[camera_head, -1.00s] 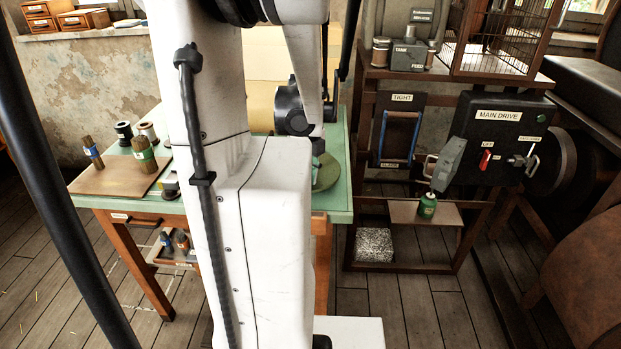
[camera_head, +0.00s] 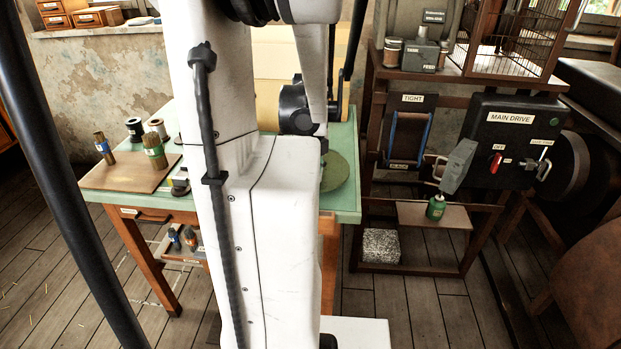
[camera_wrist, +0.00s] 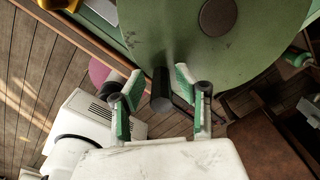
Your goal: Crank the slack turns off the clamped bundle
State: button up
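In the wrist view a large green handwheel (camera_wrist: 185,40) with a dark round hub fills the top. A dark cylindrical crank handle (camera_wrist: 161,90) sticks out from its lower part. My gripper (camera_wrist: 155,92) has its two green-padded fingers spread, one on each side of the handle, with visible gaps. In the head view part of the green wheel (camera_head: 336,172) shows at the right of the green-topped bench (camera_head: 342,205). My white arm hides most of the wheel and my gripper there. I cannot make out a clamped bundle in either view.
Upright banded bundles (camera_head: 154,150) and spools stand at the bench's left, the bundles on a brown board (camera_head: 120,182). At the right are a rack with a TIGHT sign (camera_head: 412,98), a MAIN DRIVE box (camera_head: 508,140) and a green bottle (camera_head: 436,207). Open plank floor lies in front.

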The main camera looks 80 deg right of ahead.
notch_tip(320, 180, up, 12)
dwell(0.9)
dwell(0.4)
